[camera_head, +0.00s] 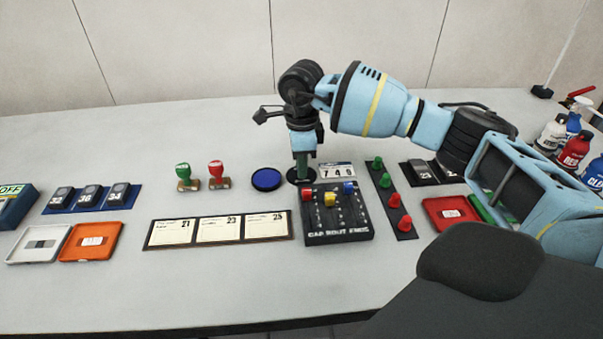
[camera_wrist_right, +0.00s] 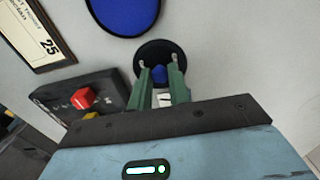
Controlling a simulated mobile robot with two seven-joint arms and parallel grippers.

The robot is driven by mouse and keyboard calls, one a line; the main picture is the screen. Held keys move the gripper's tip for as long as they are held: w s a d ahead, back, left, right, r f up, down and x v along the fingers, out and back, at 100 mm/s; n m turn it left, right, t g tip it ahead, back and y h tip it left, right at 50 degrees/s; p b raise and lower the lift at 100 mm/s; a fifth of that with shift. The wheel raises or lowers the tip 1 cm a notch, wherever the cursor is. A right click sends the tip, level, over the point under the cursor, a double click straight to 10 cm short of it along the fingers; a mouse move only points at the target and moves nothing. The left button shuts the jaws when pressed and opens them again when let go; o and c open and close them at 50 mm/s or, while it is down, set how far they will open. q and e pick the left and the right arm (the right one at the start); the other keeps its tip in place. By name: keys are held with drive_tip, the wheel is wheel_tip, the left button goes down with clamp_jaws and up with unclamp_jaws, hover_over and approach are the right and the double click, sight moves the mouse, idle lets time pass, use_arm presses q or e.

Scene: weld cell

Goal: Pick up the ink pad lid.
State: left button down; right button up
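The ink pad lid (camera_head: 300,176) is a black round disc lying on the table, right of the round blue ink pad (camera_head: 266,179). In the right wrist view the lid (camera_wrist_right: 160,50) shows a small blue knob (camera_wrist_right: 158,75) on it. My right gripper (camera_head: 302,168) points down over the lid. Its green fingers (camera_wrist_right: 159,68) stand on either side of the knob and look open; whether they touch it is hard to tell. The gripper covers part of the lid in the head view. My left gripper is not in view.
A black panel with coloured knobs (camera_head: 338,226) stands close in front of the lid. A number plate (camera_head: 337,170) lies just right. Green and red stamps (camera_head: 216,175) stand left of the ink pad. Date cards (camera_head: 218,239) lie in front. The table behind the stamps is clear.

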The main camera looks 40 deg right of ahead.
clamp_jaws()
drive_tip(key=shift+r, duration=0.5)
drive_tip(key=r, duration=0.1)
drive_tip(key=a+r, duration=0.1)
drive_tip(key=shift+r, duration=0.3)
drive_tip(key=a, duration=0.4)
drive_tip(key=s+a, duration=0.1)
drive_tip(key=a, duration=0.4)
drive_tip(key=a+r+b, duration=0.1)
drive_tip(key=a, duration=0.3)
drive_tip(key=shift+s+a+r, duration=0.1)
drive_tip(key=shift+s+a, duration=0.25)
drive_tip(key=shift+a+r, duration=0.1)
drive_tip(key=shift+a, duration=0.5)
